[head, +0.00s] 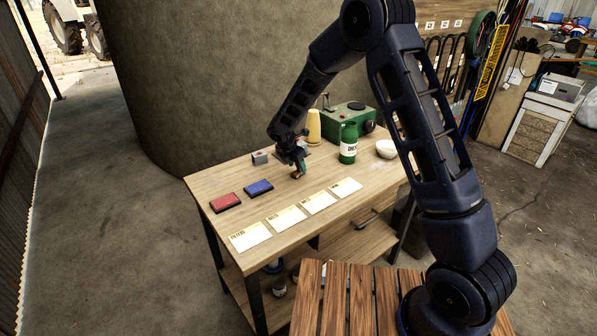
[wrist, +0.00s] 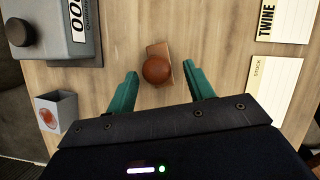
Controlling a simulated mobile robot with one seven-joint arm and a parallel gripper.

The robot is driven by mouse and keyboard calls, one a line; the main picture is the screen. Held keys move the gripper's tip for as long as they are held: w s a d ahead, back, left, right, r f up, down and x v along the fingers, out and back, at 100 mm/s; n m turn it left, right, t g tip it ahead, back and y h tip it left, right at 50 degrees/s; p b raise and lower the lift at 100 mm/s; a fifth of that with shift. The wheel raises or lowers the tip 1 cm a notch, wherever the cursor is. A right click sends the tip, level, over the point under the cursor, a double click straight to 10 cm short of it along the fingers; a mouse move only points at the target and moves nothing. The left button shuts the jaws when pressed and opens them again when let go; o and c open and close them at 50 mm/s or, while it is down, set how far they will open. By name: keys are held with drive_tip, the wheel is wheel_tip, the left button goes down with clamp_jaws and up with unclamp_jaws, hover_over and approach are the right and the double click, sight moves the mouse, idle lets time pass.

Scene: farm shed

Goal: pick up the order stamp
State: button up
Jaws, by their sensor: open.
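A stamp with a round reddish-brown knob (wrist: 156,70) on a small wooden base stands on the table in the wrist view; I take it for the order stamp. My gripper (wrist: 160,89) is open, its green fingertips on either side of the stamp's near part, with gaps visible. I cannot tell whether the fingers touch the table. In the head view my gripper (head: 298,172) is low over the middle of the table (head: 215,187), and the stamp is mostly hidden there.
A grey device with a black knob (wrist: 18,32) and a small grey box (wrist: 55,112) stand left in the wrist view.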

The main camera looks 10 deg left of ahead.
sight(298, 168)
drive_tip(key=x, duration=0.3)
drive_tip(key=shift+f, duration=0.1)
drive_tip(key=c, duration=1.1)
